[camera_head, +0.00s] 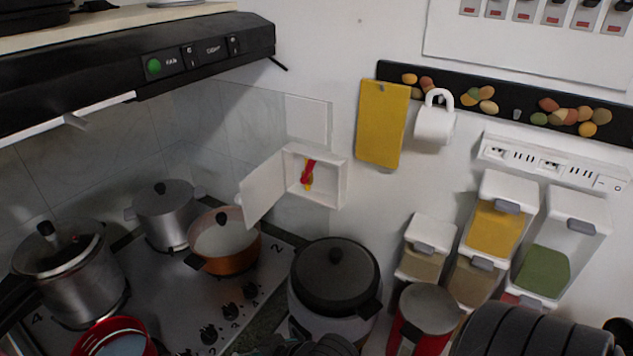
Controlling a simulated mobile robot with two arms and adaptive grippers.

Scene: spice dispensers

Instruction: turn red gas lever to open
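The red gas lever (310,167) is inside a small white wall box (324,194), on a yellow fitting (307,181). The lever looks slanted close to upright; its exact angle is too small to tell. The box's door (264,190) hangs open to the left. Nothing touches the lever or the box.
Below the box is a hob (185,300) with several pots, including an orange pan (232,262). A dark-lidded cooker (335,275) stands right of it. A yellow board (381,125) hangs right of the box. Spice dispensers (495,230) line the right wall. The range hood (120,75) overhangs the left.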

